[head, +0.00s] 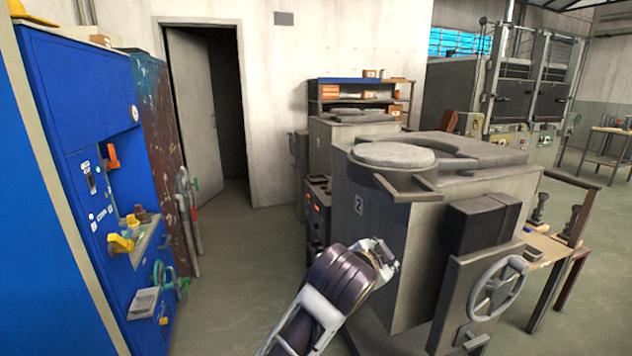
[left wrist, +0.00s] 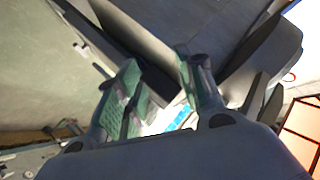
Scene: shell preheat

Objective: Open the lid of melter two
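Melter two (head: 375,240) is a grey box-shaped furnace marked with a "2" on its side. Its round grey lid (head: 393,154) lies flat on top, looking shut. A bracket-like handle (head: 400,187) sticks out from the lid's front edge. My left gripper (head: 382,257) is in front of the melter's side, below the handle and apart from it. In the left wrist view my left gripper (left wrist: 158,85) has its two fingers spread, with no held object clear between them. Dark grey surfaces lie beyond the fingers. My right gripper is not in view.
A handwheel (head: 494,290) stands on the melter's near right side. A control box (head: 318,210) with red displays stands left of the melter. A blue cabinet (head: 85,190) is at the left. The floor (head: 235,270) between cabinet and melter is clear.

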